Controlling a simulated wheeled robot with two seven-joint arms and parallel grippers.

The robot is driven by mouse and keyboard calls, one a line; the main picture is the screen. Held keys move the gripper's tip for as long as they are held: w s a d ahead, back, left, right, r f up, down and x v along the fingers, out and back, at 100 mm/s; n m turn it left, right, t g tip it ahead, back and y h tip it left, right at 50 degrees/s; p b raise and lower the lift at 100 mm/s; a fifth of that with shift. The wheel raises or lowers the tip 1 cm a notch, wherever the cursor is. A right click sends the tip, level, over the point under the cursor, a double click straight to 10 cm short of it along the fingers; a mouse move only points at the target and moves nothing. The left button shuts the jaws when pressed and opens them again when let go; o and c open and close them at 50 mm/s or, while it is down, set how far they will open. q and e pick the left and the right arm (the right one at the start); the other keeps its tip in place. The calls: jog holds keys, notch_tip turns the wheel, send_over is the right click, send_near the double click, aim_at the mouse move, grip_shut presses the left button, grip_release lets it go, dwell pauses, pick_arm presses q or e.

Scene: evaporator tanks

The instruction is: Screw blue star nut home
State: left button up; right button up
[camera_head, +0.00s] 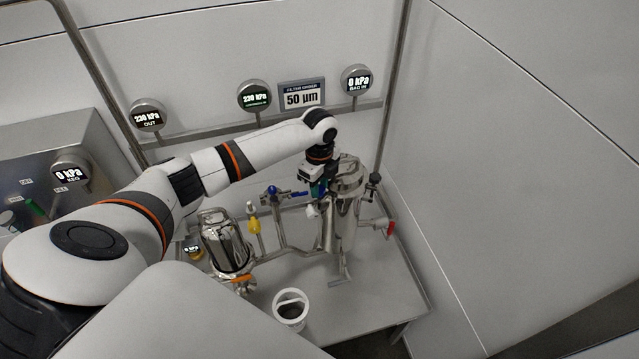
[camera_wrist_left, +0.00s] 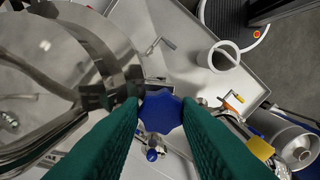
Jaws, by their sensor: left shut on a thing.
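The blue star nut (camera_wrist_left: 160,112) sits between the green fingertips of my left gripper (camera_wrist_left: 161,106) in the left wrist view, at the edge of a polished steel housing (camera_wrist_left: 60,45). The fingers are shut on the nut from both sides. In the head view my left gripper (camera_head: 318,188) points down at the left side of the tall steel housing (camera_head: 345,215), near its lid. There the nut is mostly hidden by the gripper. How far the nut is threaded cannot be seen. My right gripper is not in view.
A smaller steel vessel (camera_head: 226,243) stands left on the steel table (camera_head: 375,300). A white cup-like container (camera_head: 290,308) is near the front. Pipes with a blue-handled valve (camera_head: 273,190), yellow handle (camera_head: 254,225) and red handle (camera_head: 390,228) crowd the area. Gauges hang behind, including one (camera_head: 254,96).

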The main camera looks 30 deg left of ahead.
pick_arm(q)
jog(key=m, duration=0.4)
jog(key=shift+w+r+m, duration=0.15)
jog(key=shift+m, duration=0.15)
jog(key=m, duration=0.4)
jog(key=shift+m, duration=0.3)
jog(key=m+b, duration=0.1)
jog(key=m, duration=0.3)
jog(key=shift+m, duration=0.3)
jog(key=m+b, duration=0.1)
jog(key=m, duration=0.2)
jog(key=shift+m, duration=0.3)
jog(key=shift+a+m+b, duration=0.1)
jog(key=shift+m+b, duration=0.2)
jog(key=shift+m, duration=0.1)
jog(key=m+b, duration=0.1)
jog(key=b, duration=0.3)
jog(key=m+b, duration=0.1)
jog(key=b, duration=0.3)
jog(key=m+b, duration=0.2)
jog(key=b, duration=0.3)
jog(key=shift+f, duration=0.25)
jog(key=shift+r+b, duration=0.1)
jog(key=shift+b, duration=0.35)
jog(key=shift+r+m, duration=0.1)
jog(key=shift+m, duration=0.2)
